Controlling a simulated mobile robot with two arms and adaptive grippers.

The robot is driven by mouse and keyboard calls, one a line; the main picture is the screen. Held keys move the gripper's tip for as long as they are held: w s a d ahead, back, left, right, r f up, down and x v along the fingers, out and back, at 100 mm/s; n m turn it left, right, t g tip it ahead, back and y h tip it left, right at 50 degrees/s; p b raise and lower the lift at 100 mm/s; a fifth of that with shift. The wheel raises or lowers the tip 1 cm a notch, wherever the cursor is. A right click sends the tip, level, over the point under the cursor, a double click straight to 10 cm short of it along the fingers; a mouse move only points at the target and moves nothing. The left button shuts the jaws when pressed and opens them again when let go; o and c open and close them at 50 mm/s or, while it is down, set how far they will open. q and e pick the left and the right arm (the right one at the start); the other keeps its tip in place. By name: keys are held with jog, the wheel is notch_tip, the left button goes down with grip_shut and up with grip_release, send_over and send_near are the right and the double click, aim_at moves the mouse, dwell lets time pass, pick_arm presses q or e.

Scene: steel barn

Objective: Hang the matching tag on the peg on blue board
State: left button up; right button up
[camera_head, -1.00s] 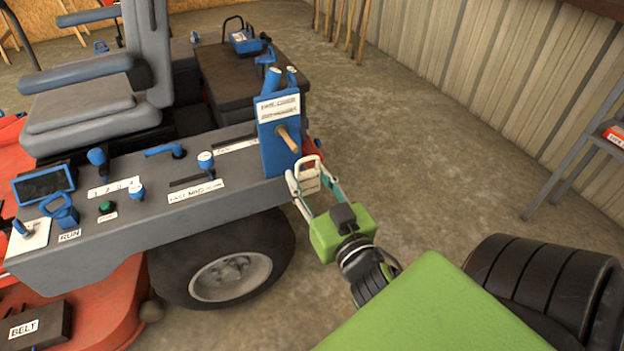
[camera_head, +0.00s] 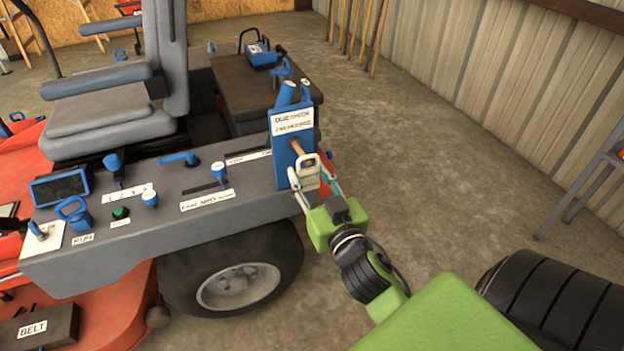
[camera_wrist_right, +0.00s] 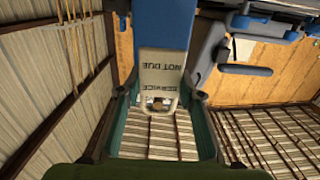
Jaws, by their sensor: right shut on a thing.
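The blue board (camera_head: 283,168) stands upright at the near right corner of the mower's grey console. A wooden peg (camera_head: 296,147) sticks out of its face, below a white label (camera_head: 293,121) whose small text is hard to read. My right gripper (camera_head: 315,188) is shut on a white tag (camera_head: 308,182) with a loop at its top, right in front of the peg. In the right wrist view the tag (camera_wrist_right: 164,68) reads "SERVICE NOT DUE", upside down. The brown peg end (camera_wrist_right: 157,104) shows within the loop; I cannot tell how far it passes through. My left gripper is not in view.
The console (camera_head: 150,215) carries several blue levers and a green button (camera_head: 121,212). The mower's wheel (camera_head: 237,287) is below it. A grey metal stand (camera_head: 585,190) is at the far right. The concrete floor between is clear.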

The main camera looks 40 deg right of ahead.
jog(key=shift+w+d, duration=0.15)
jog(key=shift+w, duration=0.4)
jog(key=shift+x, duration=0.75)
jog(key=shift+w+d, duration=0.15)
jog(key=shift+w, duration=0.55)
jog(key=shift+w+f, duration=0.25)
jog(key=shift+w, duration=0.05)
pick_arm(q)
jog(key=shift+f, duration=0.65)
pick_arm(e)
jog(key=shift+w+d+f, duration=0.1)
jog(key=shift+w, duration=0.05)
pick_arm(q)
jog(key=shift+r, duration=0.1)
pick_arm(e)
jog(key=o, duration=1.4)
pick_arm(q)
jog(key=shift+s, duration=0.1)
pick_arm(e)
jog(key=shift+o, duration=0.2)
